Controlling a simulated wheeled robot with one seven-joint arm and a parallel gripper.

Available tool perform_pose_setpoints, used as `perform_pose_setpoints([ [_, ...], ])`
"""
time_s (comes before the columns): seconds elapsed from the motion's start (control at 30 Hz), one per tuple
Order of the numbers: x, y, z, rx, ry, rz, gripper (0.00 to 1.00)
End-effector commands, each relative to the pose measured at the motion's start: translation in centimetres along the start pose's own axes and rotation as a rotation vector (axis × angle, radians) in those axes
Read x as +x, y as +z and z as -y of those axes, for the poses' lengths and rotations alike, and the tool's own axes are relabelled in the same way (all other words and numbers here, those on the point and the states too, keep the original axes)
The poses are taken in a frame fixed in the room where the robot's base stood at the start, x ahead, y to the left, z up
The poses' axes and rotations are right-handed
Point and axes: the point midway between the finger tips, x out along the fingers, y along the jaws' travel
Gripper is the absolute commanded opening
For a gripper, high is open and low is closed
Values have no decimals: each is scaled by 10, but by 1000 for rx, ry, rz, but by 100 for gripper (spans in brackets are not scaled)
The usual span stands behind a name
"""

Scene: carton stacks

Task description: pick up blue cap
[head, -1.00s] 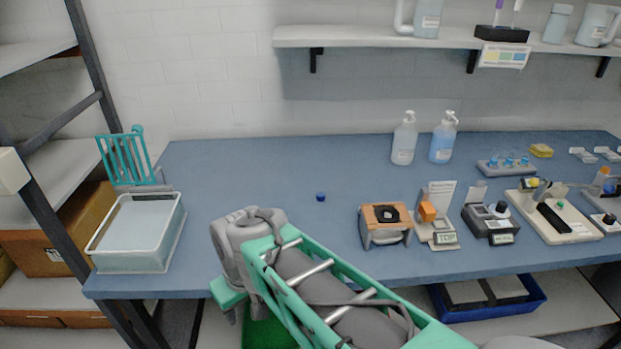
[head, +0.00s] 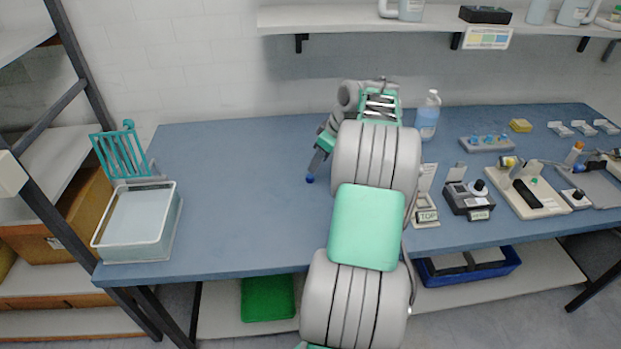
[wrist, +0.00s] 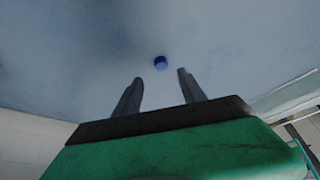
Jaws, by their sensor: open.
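The small round blue cap (head: 310,180) lies on the blue table, left of my arm in the head view. In the wrist view the blue cap (wrist: 160,63) shows just beyond the fingertips, in line with the gap between them. My gripper (wrist: 160,76) is open and empty, with its two grey fingers apart. In the head view my gripper (head: 316,168) points down at the cap, close above it. I cannot tell whether a fingertip touches the cap there.
A clear-walled bin (head: 165,240) stands at the left table end, with a teal rack (head: 122,155) behind it. Several bench devices, among them a grey one (head: 468,200), fill the right side. A blue-liquid bottle (head: 428,118) stands behind my arm. The table's left middle is clear.

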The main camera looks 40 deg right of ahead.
Motion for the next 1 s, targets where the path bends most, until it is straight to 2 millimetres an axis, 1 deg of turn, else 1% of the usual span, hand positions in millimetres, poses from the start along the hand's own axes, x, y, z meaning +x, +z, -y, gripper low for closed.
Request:
perform_pose_setpoints([
  [0.03,8,0,2,0,-4,2,48],
  [0.17,25,0,2,2,-3,3,48],
  [0.3,50,0,4,4,-3,3,48],
  [0.4,64,0,3,4,0,2,48],
  [0.5,68,0,3,4,2,2,48],
  [0.63,68,0,3,4,2,2,48],
  [0.67,68,0,3,4,2,2,47],
  [1.0,68,0,3,4,2,2,19],
])
